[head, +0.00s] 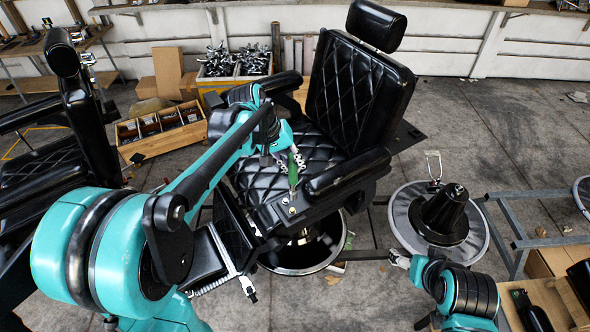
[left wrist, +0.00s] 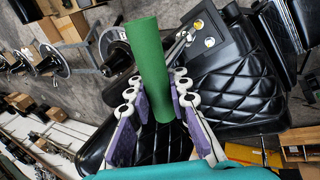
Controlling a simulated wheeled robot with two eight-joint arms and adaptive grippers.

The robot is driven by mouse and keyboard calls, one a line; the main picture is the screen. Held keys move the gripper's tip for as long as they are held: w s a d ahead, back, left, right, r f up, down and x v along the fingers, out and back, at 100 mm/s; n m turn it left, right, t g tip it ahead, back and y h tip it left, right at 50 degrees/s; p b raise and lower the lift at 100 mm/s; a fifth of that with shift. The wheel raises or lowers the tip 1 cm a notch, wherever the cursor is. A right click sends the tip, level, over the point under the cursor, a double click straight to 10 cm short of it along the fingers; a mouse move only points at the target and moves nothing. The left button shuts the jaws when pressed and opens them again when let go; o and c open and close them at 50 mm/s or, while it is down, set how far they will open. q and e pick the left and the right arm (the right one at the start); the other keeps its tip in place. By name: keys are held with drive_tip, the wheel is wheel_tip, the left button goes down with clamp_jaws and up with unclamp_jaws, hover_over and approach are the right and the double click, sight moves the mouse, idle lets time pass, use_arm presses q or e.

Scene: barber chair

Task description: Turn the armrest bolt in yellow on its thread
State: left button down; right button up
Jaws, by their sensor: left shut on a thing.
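My left gripper (head: 284,160) is shut on the green handle of a tool (head: 293,170). In the left wrist view the handle (left wrist: 152,70) stands between the two fingers with purple pads (left wrist: 158,132). The tool's metal end (left wrist: 178,47) lies by the black armrest panel (left wrist: 222,60); whether it touches a bolt is hard to tell. In the head view, bolts (head: 291,211) sit just below the tool's tip. My right gripper (head: 398,259) is low on the right, far from the armrest; its jaws are too small to read.
The black quilted chair (head: 350,90) stands in the middle, with its armrest (head: 348,172) right of the tool. A second chair (head: 45,160) is at the left. A chair base (head: 445,215) and a grey metal frame (head: 515,225) stand at the right. Bins of metal parts (head: 235,65) are behind.

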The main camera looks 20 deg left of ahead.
use_arm(q)
drive_tip(key=shift+w+a+f, duration=0.2)
drive_tip(key=shift+w+a, duration=0.15)
drive_tip(key=shift+s+d, duration=0.15)
drive_tip(key=shift+d, duration=0.05)
drive_tip(key=shift+f+b, duration=0.2)
drive_tip(key=shift+b, duration=0.15)
drive_tip(key=shift+f+b, duration=2.25)
drive_tip(key=shift+f, duration=0.65)
use_arm(e)
drive_tip(key=shift+w+a+f, duration=0.15)
drive_tip(key=shift+f, duration=1.15)
drive_tip(key=shift+w+a+f, duration=0.1)
drive_tip(key=shift+f, duration=1.2)
use_arm(q)
drive_tip(key=shift+f+b, duration=0.65)
drive_tip(key=shift+f, duration=0.05)
use_arm(e)
drive_tip(key=shift+f, duration=0.65)
use_arm(q)
drive_tip(key=shift+a, duration=0.1)
